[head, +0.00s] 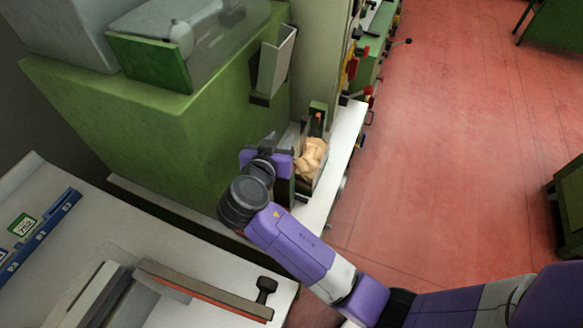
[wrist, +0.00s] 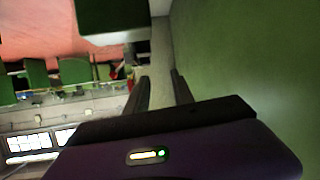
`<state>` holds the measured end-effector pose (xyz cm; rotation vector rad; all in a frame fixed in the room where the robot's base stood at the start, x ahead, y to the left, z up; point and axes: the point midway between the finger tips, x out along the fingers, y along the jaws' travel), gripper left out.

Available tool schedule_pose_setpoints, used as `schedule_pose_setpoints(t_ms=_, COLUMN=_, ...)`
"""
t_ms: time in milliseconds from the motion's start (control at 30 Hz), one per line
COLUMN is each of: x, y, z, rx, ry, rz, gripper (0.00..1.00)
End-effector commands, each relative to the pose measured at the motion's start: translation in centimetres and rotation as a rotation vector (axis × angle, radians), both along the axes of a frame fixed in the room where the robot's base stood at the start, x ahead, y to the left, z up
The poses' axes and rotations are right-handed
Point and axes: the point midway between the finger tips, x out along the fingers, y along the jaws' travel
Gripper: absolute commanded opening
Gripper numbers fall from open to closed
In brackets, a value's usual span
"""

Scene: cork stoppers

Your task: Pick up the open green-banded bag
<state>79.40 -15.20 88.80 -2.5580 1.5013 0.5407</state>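A pile of tan pieces, likely cork stoppers, (head: 311,158) sits in a narrow clear-sided holder or bag on the white ledge in the head view. I cannot make out a green band on it, so I cannot be sure it is the open green-banded bag. My gripper (head: 268,147) is just left of the pile, beside the green machine, and apart from it as far as I can see. In the wrist view my gripper (wrist: 160,84) has its two dark fingers apart with nothing between them. No bag shows in the wrist view.
The large green machine (head: 165,135) stands close on the left of my gripper. A tilted grey panel (head: 277,62) juts from it above. The white ledge (head: 345,135) runs along the machines. A pale worktable (head: 70,250) is at lower left. The red floor (head: 460,130) is open to the right.

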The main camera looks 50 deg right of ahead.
Motion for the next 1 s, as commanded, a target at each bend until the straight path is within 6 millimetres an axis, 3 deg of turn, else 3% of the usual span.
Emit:
schedule_pose_setpoints(t_ms=300, x=-3.1, y=-1.3, z=-0.7, rx=0.038, ry=-0.044, rz=-0.172, gripper=0.29)
schedule_pose_setpoints(t_ms=1000, x=-0.9, y=-7.4, z=-4.1, rx=0.044, ry=-0.056, rz=-0.176, gripper=0.29)
